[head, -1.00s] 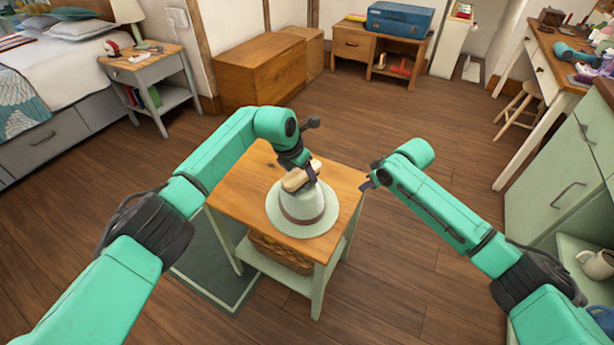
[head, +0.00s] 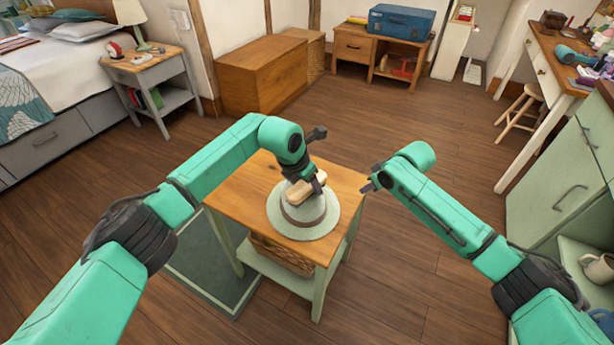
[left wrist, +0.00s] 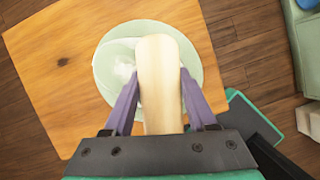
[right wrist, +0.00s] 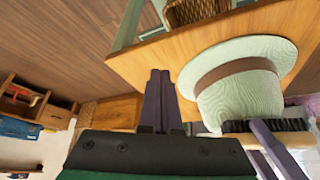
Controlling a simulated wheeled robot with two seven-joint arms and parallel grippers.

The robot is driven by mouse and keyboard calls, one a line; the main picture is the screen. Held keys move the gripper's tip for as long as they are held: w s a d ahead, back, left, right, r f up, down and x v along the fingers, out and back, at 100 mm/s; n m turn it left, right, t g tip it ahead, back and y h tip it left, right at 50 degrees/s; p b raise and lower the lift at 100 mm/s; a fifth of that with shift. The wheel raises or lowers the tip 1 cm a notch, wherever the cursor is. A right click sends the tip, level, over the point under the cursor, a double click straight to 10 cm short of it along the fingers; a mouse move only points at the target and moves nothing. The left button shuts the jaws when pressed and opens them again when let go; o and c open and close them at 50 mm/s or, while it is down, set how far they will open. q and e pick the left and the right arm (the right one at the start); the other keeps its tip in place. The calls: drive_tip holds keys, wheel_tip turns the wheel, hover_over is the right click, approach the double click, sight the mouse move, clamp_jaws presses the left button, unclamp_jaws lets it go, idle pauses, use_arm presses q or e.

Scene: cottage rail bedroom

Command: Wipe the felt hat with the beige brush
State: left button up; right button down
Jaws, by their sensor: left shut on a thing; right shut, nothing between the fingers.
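The pale green felt hat (head: 321,222) with a brown band lies brim down on the small wooden-topped table (head: 240,199). My left gripper (head: 308,186) is shut on the beige brush (head: 299,194) and holds it over the crown. In the right wrist view, the brush's dark bristles (right wrist: 265,126) meet the top of the hat's crown (right wrist: 238,98) and seem to touch it. The left wrist view shows the brush's back (left wrist: 160,80) between the fingers, covering part of the hat, with a whitish patch (left wrist: 122,70) beside it. My right gripper (head: 368,186) is shut and empty, right of the table.
A wicker basket (head: 283,254) sits on the table's lower shelf. A green cabinet (head: 562,180) stands at the right, and a bedside table (head: 150,66) and bed are at the left. A wooden chest (head: 262,75) stands behind. The floor between is mostly clear.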

use_arm(q)
drive_tip(key=shift+s+d, duration=0.25)
drive_tip(key=shift+s, duration=0.75)
drive_tip(key=shift+s+d, duration=0.25)
drive_tip(key=shift+s, duration=0.75)
wheel_tip(320, 180, up, 6)
drive_tip(key=shift+r, duration=0.1)
wheel_tip(320, 180, up, 8)
drive_tip(key=p, duration=0.8)
hover_over(318, 202)
drive_tip(key=s+a, duration=0.1)
drive_tip(key=shift+s+f, duration=0.15)
drive_tip(key=shift+f, duration=0.1)
